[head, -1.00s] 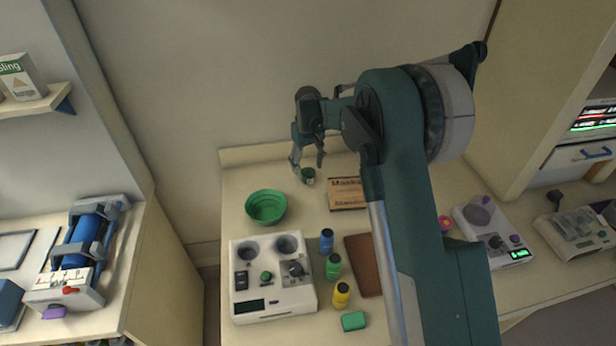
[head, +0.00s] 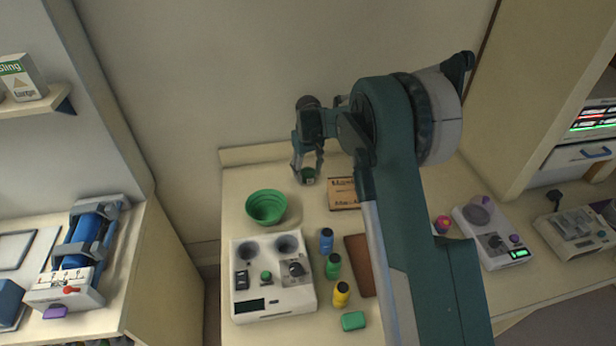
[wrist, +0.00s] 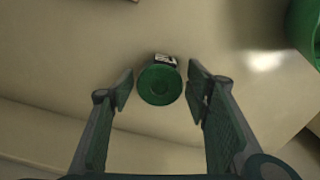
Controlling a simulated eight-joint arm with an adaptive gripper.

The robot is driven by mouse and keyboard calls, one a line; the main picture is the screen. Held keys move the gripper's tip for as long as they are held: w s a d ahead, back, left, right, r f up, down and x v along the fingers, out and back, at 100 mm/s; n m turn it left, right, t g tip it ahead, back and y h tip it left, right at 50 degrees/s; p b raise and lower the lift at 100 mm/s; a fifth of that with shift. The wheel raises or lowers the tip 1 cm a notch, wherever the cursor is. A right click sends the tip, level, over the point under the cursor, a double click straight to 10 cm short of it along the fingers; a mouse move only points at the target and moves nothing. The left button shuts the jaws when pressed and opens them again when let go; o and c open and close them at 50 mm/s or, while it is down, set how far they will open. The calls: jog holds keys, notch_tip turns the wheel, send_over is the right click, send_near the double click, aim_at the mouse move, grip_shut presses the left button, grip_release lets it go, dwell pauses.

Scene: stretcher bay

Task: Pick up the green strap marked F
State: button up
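A small green rolled strap (head: 309,175) stands upright near the back of the table. In the wrist view the green roll (wrist: 159,86) shows its round end, with a black-and-white label on its far side; I cannot read the letter. My gripper (head: 308,178) is open and low over the table, its fingers on either side of the roll. In the wrist view my gripper (wrist: 160,92) has a finger to the left and one to the right of the roll, with a gap on each side.
A green bowl (head: 266,205) stands to the left in front. A wooden box (head: 343,195) is close on the right. Forward are a white device (head: 272,305), blue, green and yellow bottles (head: 326,240), a brown tray (head: 359,264) and a green block (head: 353,321).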

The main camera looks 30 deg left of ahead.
aim_at(308, 172)
jog(key=c, duration=0.7)
jog(key=shift+o, duration=0.2)
jog(key=shift+r, duration=0.1)
jog(key=shift+r, duration=4.95)
